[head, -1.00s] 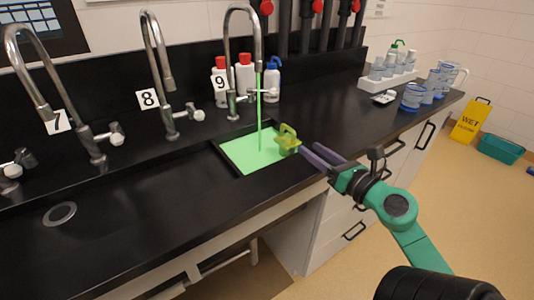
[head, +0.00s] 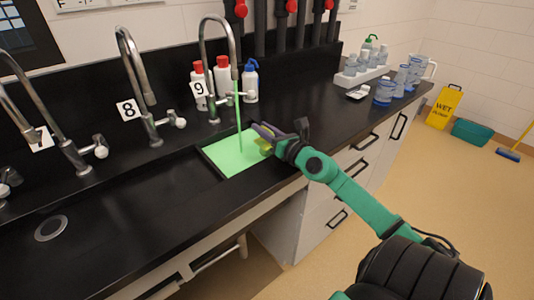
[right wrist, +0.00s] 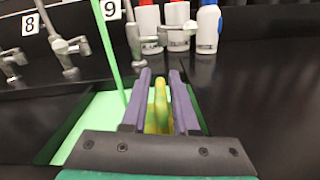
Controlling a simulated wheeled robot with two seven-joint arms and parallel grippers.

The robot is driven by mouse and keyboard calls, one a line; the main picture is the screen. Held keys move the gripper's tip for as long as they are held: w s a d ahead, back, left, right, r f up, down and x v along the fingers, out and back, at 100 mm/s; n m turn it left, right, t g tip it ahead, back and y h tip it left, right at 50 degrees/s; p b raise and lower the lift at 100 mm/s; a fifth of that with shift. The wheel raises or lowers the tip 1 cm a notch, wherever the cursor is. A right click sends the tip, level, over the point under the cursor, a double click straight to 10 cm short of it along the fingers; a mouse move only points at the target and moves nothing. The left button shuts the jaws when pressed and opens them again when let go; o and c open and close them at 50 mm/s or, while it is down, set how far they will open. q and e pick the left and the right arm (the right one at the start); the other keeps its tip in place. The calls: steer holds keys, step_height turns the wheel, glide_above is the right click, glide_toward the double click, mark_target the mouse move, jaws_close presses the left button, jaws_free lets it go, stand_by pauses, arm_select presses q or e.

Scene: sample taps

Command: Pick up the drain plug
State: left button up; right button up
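The drain plug, a yellow-green piece with a raised handle, shows in the head view (head: 265,148) at the right end of the sink, partly hidden by my right gripper (head: 266,132). In the right wrist view the plug (right wrist: 160,108) stands between the two purple fingers of my right gripper (right wrist: 160,90). The fingers are apart on either side of its handle, with narrow gaps showing. The sink (head: 209,159) holds bright green liquid. My left gripper is not in view.
A green stream (head: 239,118) falls from tap 9 (head: 203,42) into the sink, left of my gripper. Bottles (head: 222,80) stand behind it. Beakers (head: 384,92) and a bottle rack (head: 362,77) stand at the counter's right end. The counter between them and the sink is mostly clear.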

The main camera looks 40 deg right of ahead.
jaws_close()
stand_by(1.2)
